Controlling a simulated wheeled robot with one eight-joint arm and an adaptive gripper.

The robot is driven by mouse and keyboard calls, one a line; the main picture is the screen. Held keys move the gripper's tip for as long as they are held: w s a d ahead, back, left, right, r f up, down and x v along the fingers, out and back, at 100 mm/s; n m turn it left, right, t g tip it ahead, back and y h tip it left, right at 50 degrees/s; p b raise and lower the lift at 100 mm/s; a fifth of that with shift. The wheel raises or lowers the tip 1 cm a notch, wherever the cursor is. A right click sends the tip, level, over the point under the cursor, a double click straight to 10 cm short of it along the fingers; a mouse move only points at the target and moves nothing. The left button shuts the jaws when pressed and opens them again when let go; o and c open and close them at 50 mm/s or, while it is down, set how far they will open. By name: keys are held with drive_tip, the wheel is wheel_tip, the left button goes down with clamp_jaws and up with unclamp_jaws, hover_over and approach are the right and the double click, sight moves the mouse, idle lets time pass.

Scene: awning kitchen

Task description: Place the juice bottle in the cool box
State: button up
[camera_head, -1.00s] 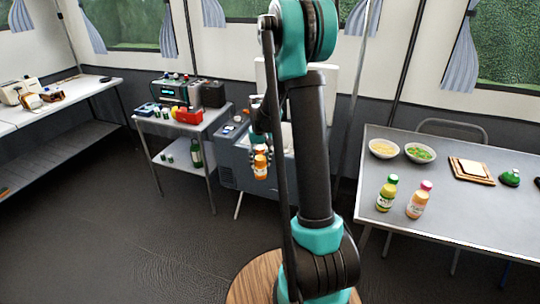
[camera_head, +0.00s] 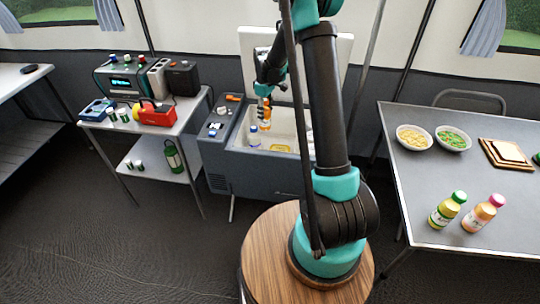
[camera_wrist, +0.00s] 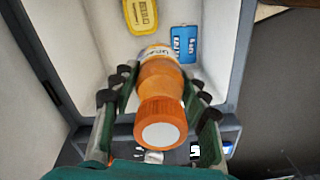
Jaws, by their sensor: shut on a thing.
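The juice bottle (camera_wrist: 160,88) is orange with a white-topped orange cap. My gripper (camera_wrist: 160,95) is shut on it, with fingers on both sides, in the wrist view. In the head view the bottle (camera_head: 266,116) hangs upright from my gripper (camera_head: 264,98), over the open cool box. The cool box (camera_head: 222,160) is grey-blue with a pale inside and its lid (camera_head: 254,40) raised. In the wrist view its pale interior (camera_wrist: 95,45) lies beneath the bottle. I cannot tell whether the bottle touches the floor of the box.
Inside the box are a blue pack (camera_wrist: 184,44), a yellow item (camera_wrist: 141,16) and a blue-capped bottle (camera_head: 254,136). A side table (camera_head: 180,127) with appliances stands left. A table (camera_head: 400,180) with bowls and two bottles stands right.

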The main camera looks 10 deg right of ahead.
drive_tip(key=shift+w+a+f+n, duration=0.45)
drive_tip(key=shift+a+n, duration=0.2)
drive_tip(key=shift+n, duration=0.25)
wheel_tip(320, 180, down, 20)
drive_tip(key=shift+a+r, duration=0.1)
drive_tip(key=shift+a, duration=0.05)
drive_tip(key=o, duration=1.4)
